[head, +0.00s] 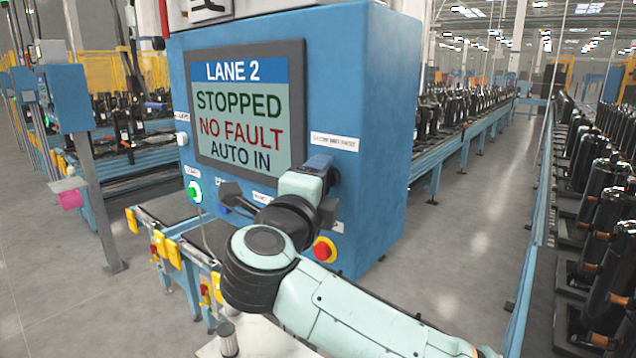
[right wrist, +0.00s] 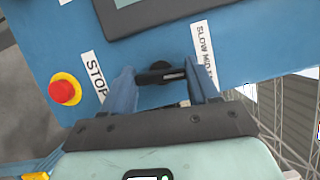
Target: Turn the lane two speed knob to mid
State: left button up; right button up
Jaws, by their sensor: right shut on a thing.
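The speed knob (right wrist: 155,76) is black with a pale line on its bar. In the right wrist view it sits on the blue panel between my right gripper's two blue fingers. The pale line is at the bar's right end, toward the SLOW MID label (right wrist: 205,55), whose last word is partly cut off. My right gripper (right wrist: 163,80) is shut on the knob. In the head view the gripper (head: 320,165) is at the panel's right side, below the white label (head: 335,142), and mostly hides the knob. My left gripper is not in view.
The blue cabinet's screen (head: 246,108) reads LANE 2, STOPPED, NO FAULT, AUTO IN. A red stop button (head: 323,250) on yellow is below my right wrist. A green-lit button (head: 195,191) is at the panel's left. Conveyors with black compressors (head: 470,110) run behind.

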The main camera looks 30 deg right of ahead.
jog(key=shift+n, duration=0.5)
jog(key=o, duration=1.1)
jog(key=shift+c, duration=0.2)
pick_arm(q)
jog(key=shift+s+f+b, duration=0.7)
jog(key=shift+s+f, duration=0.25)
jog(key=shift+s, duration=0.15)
pick_arm(e)
jog(key=v, duration=1.3)
jog(key=shift+a+r, duration=0.2)
jog(key=shift+r, duration=0.2)
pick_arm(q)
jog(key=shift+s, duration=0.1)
pick_arm(e)
jog(key=shift+s, duration=0.1)
